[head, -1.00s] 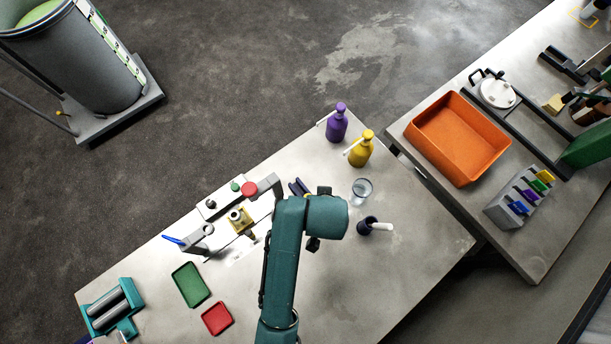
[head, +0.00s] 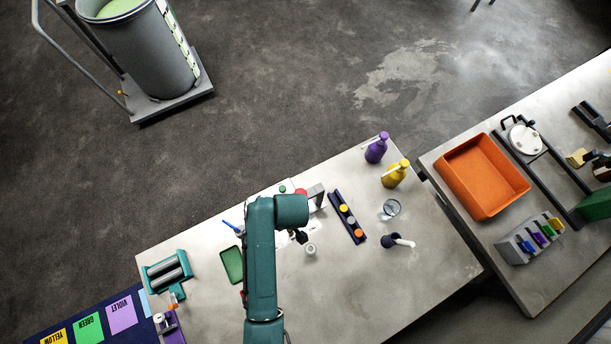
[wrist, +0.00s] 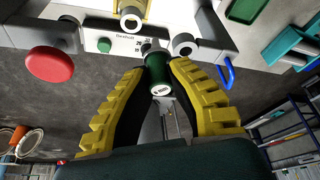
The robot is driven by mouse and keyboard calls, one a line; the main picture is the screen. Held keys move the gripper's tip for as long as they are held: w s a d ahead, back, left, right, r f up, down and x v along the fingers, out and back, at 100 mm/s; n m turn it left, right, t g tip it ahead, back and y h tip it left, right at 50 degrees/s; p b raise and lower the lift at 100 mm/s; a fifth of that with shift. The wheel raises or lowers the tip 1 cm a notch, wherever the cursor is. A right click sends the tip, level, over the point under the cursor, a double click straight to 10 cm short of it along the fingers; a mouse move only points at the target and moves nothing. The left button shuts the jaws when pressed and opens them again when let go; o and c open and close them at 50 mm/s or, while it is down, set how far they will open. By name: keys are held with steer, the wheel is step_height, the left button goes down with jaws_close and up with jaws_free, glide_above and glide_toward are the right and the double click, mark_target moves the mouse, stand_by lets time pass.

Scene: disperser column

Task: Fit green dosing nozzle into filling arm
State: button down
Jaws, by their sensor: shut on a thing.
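The nozzle is in front of the grey filling machine (wrist: 128,44). A grey arm of the machine ends in a ring (wrist: 184,45), just above and right of the nozzle; whether they touch I cannot tell. A brass part with a ring (wrist: 131,17) sits at the top. In the head view my own arm hides most of the machine and the nozzle; only the red button (head: 301,192) and grey parts show.
A navy rack (head: 346,217) with several coloured pieces stands right of my arm. Purple (head: 376,150) and yellow (head: 394,175) bottles, a glass (head: 390,208) and a dark cup (head: 390,241) are further right. A green tray (head: 231,264) lies left.

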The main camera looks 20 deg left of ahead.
steer(key=s+a+r+n+p, duration=0.2)
steer(key=a+r+p, duration=0.1)
steer(key=a+r, duration=0.1)
steer(key=shift+g, duration=0.4)
steer(key=f+b, duration=0.4)
steer(key=shift+s+a, duration=0.25)
steer(key=shift+a, duration=0.05)
steer(key=shift+f+p, duration=0.3)
steer(key=shift+f, duration=0.1)
stand_by(0.8)
steer(key=shift+f+b, duration=1.1)
steer(key=shift+f, duration=0.55)
stand_by(0.4)
stand_by(0.5)
steer(key=shift+c, duration=2.4)
jaws_free()
steer(key=shift+r, duration=0.15)
